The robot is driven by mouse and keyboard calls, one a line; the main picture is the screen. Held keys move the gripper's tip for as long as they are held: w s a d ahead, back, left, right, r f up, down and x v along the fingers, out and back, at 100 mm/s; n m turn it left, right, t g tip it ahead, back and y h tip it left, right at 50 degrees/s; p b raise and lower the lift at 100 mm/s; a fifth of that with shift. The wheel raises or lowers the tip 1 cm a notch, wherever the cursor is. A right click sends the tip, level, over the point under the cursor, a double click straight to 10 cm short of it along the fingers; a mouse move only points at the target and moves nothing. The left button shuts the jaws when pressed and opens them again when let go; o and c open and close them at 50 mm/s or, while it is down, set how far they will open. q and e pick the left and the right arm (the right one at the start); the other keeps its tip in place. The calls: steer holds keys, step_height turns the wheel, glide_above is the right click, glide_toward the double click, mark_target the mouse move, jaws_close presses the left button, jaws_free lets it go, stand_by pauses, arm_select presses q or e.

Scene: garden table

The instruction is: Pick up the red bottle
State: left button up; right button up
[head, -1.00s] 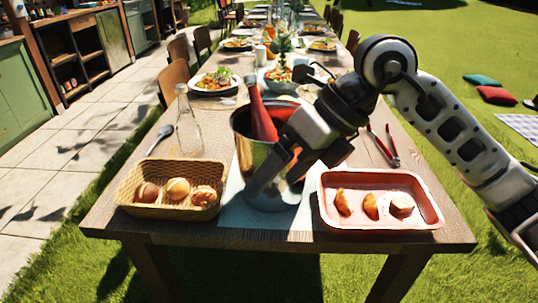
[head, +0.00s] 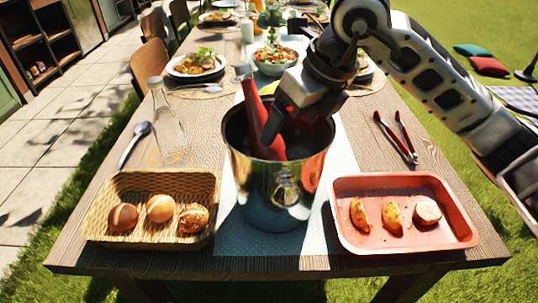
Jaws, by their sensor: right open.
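The red bottle (head: 256,118) leans inside a shiny metal bucket (head: 277,190) in the middle of the table's near end. Its neck sticks up above the rim. My right gripper (head: 275,130) reaches in from the right over the bucket, with its fingers pointing down beside the bottle's upper part. It is open, and I cannot tell whether a finger touches the bottle. The bottle's lower part is hidden in the bucket. My left gripper is not in view.
A wicker basket (head: 98,215) of rolls stands left of the bucket. A red tray (head: 345,232) with food stands to its right. A clear glass bottle (head: 168,125), a spoon (head: 133,143) and red tongs (head: 397,138) lie or stand nearby. Plates and a salad bowl (head: 273,68) are behind.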

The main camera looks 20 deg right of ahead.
mark_target(270, 155)
steer(key=x, duration=1.1)
steer(key=shift+a+f, duration=0.15)
steer(key=c, duration=1.5)
steer(key=shift+w+r, duration=0.1)
steer(key=shift+r, duration=0.1)
steer(key=c, duration=0.3)
